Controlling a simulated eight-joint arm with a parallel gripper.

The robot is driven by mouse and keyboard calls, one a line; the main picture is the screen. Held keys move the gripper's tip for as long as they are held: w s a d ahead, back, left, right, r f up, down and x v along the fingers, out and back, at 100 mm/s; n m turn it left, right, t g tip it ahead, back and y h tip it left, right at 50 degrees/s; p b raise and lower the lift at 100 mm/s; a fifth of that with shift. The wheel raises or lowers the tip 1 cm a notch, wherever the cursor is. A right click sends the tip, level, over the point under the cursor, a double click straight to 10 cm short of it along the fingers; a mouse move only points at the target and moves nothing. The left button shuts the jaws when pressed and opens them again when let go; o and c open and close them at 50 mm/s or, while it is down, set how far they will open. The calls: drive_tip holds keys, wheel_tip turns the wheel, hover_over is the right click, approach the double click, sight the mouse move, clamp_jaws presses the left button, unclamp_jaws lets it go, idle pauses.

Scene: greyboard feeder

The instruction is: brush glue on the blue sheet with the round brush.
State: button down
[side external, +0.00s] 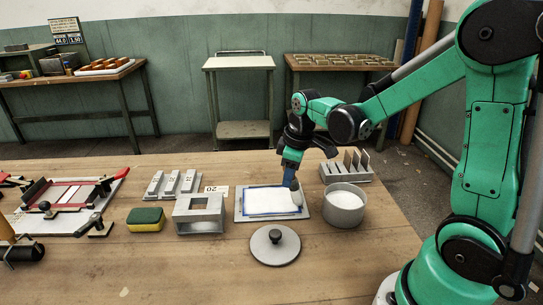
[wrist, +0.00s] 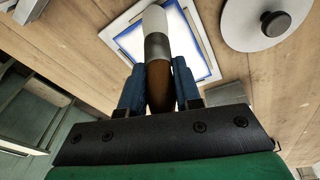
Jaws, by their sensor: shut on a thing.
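The blue sheet (side external: 272,214) lies on a light grey board (side external: 238,208) in the middle of the table. White covers most of its face, leaving a blue border, also visible in the wrist view (wrist: 205,45). My gripper (side external: 289,166) is above the sheet's right part, its blue fingers (wrist: 158,88) shut on the round brush. The brush (wrist: 156,50) has a brown handle, grey ferrule and pale bristles. It points down, its tip (side external: 296,189) at the sheet's right side; I cannot tell whether it touches. A round grey pot (side external: 344,217) of white glue stands just right of the board.
A round lid (side external: 275,250) with a dark knob lies in front of the board. A grey open box (side external: 199,214) and a yellow-green sponge (side external: 146,220) are left. A slotted rack (side external: 347,174) stands behind the pot. A red-railed frame (side external: 70,205) is far left. The front table area is clear.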

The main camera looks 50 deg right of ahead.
drive_tip(key=shift+s+d, duration=0.25)
drive_tip(key=shift+s, duration=0.05)
drive_tip(key=shift+r, duration=4)
